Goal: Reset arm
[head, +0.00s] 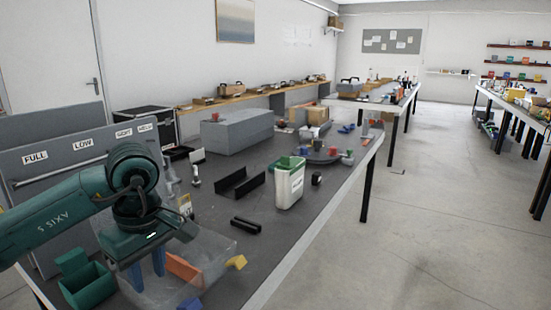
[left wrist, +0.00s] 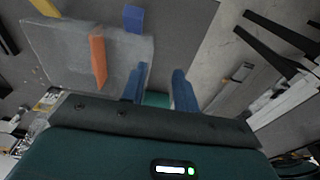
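My left gripper (head: 147,270) hangs over the front left part of the grey table, with its blue fingers pointing down. In the left wrist view its two fingers (left wrist: 160,85) stand apart with a clear gap and nothing held between them. A clear, see-through tray (head: 215,248) lies beside and beneath the gripper in the head view. An orange strip (head: 183,270) shows at the tray, with a yellow piece (head: 237,262) and a blue piece (head: 190,303) at its edges. The tray also shows in the left wrist view (left wrist: 65,55). My right gripper is not in view.
A green open bin (head: 88,287) stands left of the gripper. A grey panel with labels (head: 75,165) stands behind my arm. A white and green container (head: 289,185), a black tray (head: 240,186) and a grey box (head: 237,131) stand farther back. The table's right edge borders open floor.

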